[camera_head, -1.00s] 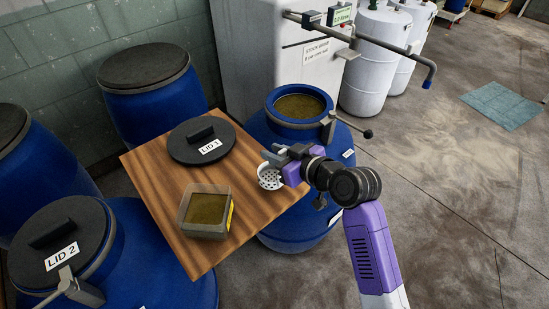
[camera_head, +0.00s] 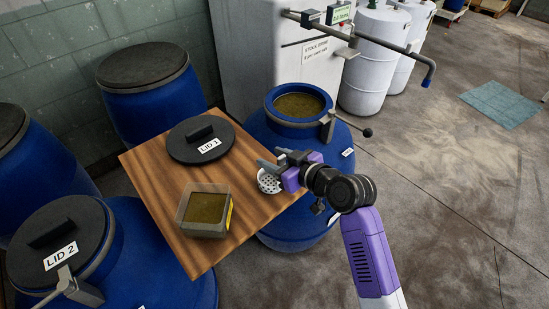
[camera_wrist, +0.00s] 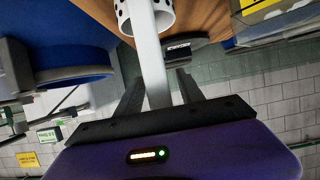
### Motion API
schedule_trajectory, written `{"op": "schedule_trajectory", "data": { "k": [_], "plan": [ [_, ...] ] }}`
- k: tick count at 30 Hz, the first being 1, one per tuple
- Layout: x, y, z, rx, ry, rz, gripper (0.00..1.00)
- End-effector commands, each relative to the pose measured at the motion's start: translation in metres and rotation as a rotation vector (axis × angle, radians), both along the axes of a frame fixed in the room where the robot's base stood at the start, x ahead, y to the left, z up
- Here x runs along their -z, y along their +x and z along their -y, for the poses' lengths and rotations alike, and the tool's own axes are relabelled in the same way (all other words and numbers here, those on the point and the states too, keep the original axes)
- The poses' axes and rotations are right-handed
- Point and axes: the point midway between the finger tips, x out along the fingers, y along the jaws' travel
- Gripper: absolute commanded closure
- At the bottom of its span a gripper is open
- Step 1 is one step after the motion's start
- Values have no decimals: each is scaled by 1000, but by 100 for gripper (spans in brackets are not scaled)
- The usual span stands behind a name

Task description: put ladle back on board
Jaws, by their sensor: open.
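The ladle has a white perforated bowl (camera_head: 268,181) at the right edge of the wooden board (camera_head: 160,185). In the wrist view its white handle (camera_wrist: 153,65) runs between my fingers, with the holed bowl (camera_wrist: 150,17) at the top. My gripper (camera_head: 268,164) is above the board's right edge, over the bowl. In the wrist view my gripper (camera_wrist: 160,78) is open, with a finger on each side of the handle and visible gaps. The head view hides most of the handle behind my gripper. I cannot tell whether the bowl rests fully on the board.
A black lid marked LID 1 (camera_head: 190,152) and a square tub (camera_head: 188,216) of brownish material stand on the board. An open blue drum (camera_head: 270,130) is behind my gripper. A lidded drum (camera_head: 150,285) is at lower left.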

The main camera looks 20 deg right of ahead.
Motion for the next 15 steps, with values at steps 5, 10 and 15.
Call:
{"op": "schedule_trajectory", "data": {
  "k": [5,10,15],
  "plan": [
    [-4,-4,1,1,0,0,55],
    [-15,-29,10,3,-1,1,55],
    [-28,-61,20,2,-1,0,55]
  ]
}}
